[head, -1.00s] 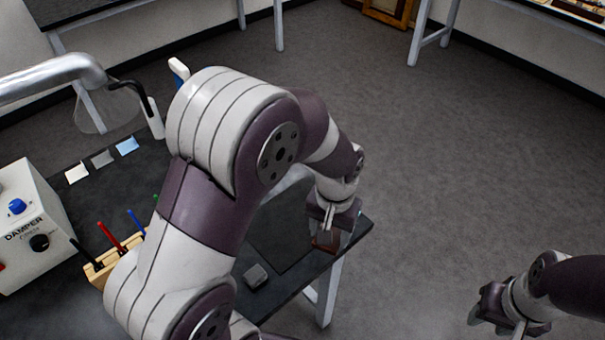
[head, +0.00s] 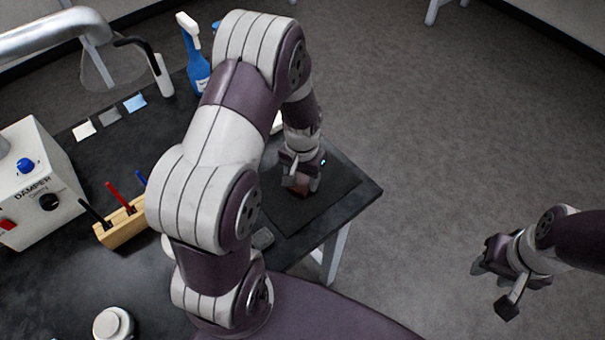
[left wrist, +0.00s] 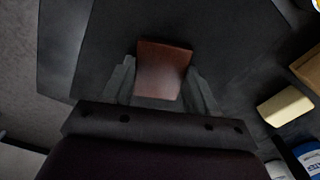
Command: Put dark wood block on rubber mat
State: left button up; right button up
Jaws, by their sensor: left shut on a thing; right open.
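The dark wood block (head: 298,190) is reddish brown. My left gripper (head: 299,184) is shut on it, over the rubber mat. In the left wrist view the block (left wrist: 163,70) sits between the two fingers (left wrist: 162,88). The rubber mat (head: 338,180) is a dark square near the table's right corner, partly hidden by my left arm. I cannot tell whether the block touches the mat. My right gripper (head: 503,284) is open and empty, off the table over the floor at the right.
A white damper box (head: 35,190), a wooden pen holder (head: 122,226) and a blue spray bottle (head: 197,62) stand on the black table (head: 85,290). A small grey block (head: 262,238) lies near the mat's front edge. A white-lidded jar (head: 113,324) stands front left.

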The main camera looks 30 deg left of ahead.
pick_arm(q)
jog(key=shift+w+a+f, duration=0.1)
jog(key=shift+w, duration=0.05)
jog(key=shift+f, duration=0.2)
jog(key=o, duration=1)
jog(key=shift+r, duration=0.1)
jog(key=shift+o, duration=0.2)
